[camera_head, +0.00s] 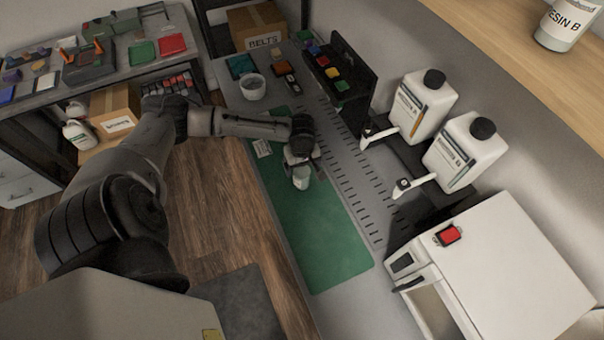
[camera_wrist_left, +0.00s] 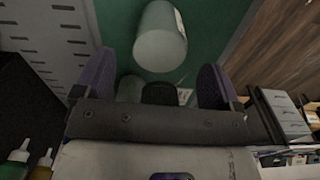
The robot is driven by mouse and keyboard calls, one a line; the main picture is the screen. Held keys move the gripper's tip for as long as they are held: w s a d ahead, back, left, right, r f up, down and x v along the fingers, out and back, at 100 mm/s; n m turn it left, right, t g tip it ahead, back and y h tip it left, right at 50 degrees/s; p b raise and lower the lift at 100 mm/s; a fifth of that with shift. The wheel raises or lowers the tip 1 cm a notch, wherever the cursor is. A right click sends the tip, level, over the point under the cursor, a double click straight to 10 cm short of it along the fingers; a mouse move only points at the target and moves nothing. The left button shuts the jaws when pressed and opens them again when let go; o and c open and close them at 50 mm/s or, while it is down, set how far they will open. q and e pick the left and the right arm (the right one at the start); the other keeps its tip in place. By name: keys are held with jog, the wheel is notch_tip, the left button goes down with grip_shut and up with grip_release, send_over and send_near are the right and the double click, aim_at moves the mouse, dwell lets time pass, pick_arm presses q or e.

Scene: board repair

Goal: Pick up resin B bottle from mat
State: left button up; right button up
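A small whitish cylindrical container (camera_head: 301,181) stands over the green mat (camera_head: 335,245), just in front of my left gripper (camera_head: 301,160). I cannot read a label on it. In the left wrist view a pale cylinder (camera_wrist_left: 160,38) with a label strip on its right side lies just beyond the fingertips. The left gripper (camera_wrist_left: 155,80) has its two purple-grey fingers spread wide and touching nothing that I can see. A pale round thing (camera_wrist_left: 130,88) and a black one (camera_wrist_left: 159,94) show between the fingers, partly hidden by the gripper body. My right gripper is in neither view.
A bottle lettered "ESIN B" (camera_head: 566,25) stands on the wooden shelf (camera_head: 525,70). A white cup (camera_head: 252,87) is at the back. A white box machine (camera_head: 510,265) stands front right. The near mat is clear.

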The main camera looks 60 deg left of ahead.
pick_arm(q)
jog(key=c, duration=1.4)
jog(key=shift+r, duration=0.1)
